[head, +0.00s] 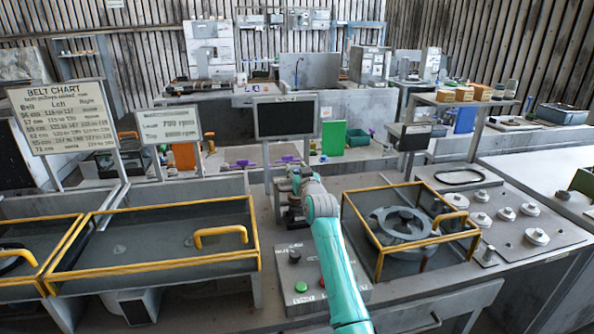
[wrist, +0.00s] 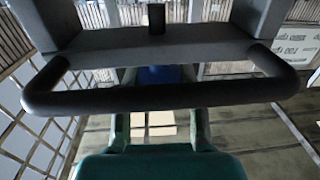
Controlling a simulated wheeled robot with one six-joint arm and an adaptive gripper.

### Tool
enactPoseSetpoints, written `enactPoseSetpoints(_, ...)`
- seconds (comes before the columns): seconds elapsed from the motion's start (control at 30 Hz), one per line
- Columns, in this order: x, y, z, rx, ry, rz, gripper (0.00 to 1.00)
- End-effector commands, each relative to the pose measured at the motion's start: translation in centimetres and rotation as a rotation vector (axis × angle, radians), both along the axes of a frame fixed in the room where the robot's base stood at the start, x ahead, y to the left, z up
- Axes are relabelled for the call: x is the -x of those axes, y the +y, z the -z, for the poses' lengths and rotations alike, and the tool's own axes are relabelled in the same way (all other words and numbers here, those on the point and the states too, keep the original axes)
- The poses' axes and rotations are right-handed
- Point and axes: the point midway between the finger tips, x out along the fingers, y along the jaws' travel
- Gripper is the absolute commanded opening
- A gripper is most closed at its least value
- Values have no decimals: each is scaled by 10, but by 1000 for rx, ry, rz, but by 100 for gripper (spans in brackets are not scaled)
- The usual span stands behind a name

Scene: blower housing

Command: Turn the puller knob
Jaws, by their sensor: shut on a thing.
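My gripper (head: 297,182) is at the far end of my teal arm, low over the bench behind the control box. It is shut, and its fingertips and what lies between them are mostly hidden by the gripper and arm. The puller knob is not clearly visible; it appears to be in the jaws. A dark grey machine part (head: 293,214) stands directly under and beside the gripper. In the wrist view a dark bar with rounded ends (wrist: 155,98) crosses the picture in front of a grey block, with a short dark stub (wrist: 157,18) above it.
A control box (head: 300,280) with green and red buttons stands in front. Yellow-framed guards flank the arm, at left (head: 150,265) and at right over a round housing (head: 400,222). A dark screen (head: 286,117) rises behind. Several pale knobs (head: 537,236) sit on the right plate.

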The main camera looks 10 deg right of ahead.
Motion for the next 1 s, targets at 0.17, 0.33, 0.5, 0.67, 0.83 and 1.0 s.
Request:
enactPoseSetpoints(0.17,0,1,0,3,0,54,4)
enactPoseSetpoints(0.33,0,1,0,2,0,123,4)
enactPoseSetpoints(0.5,0,2,0,1,0,197,4)
enactPoseSetpoints(0.67,0,2,1,2,1,266,4)
enactPoseSetpoints(0.83,0,1,1,1,2,338,4)
enactPoseSetpoints(1.0,0,2,0,1,1,400,4)
